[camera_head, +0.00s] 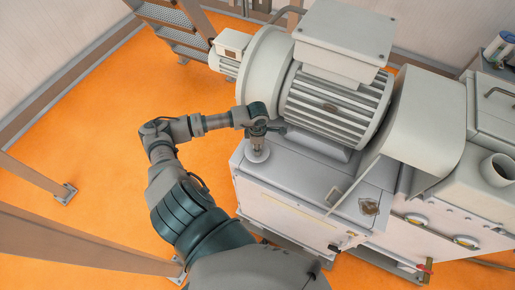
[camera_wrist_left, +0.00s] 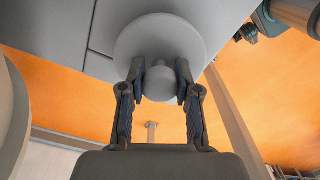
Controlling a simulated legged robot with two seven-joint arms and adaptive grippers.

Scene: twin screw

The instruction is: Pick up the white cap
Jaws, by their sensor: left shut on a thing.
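The white cap (camera_head: 258,154) is a pale round disc with a knob, on the near left corner of the machine's light grey top. In the left wrist view the cap (camera_wrist_left: 160,36) shows as a wide disc with a rounded knob between the fingers. My left gripper (camera_head: 257,138) is over the cap, and its two fingers (camera_wrist_left: 160,84) are closed on the knob from both sides. I cannot tell whether the cap still touches the surface. My right gripper is in neither view.
A large motor (camera_head: 335,105) with cooling fins stands right behind the gripper. A thin handle (camera_head: 333,197) and a small brownish fitting (camera_head: 369,207) are on the machine to the right. A metal stair (camera_head: 180,30) stands at the back left. The orange floor (camera_head: 85,130) is open at left.

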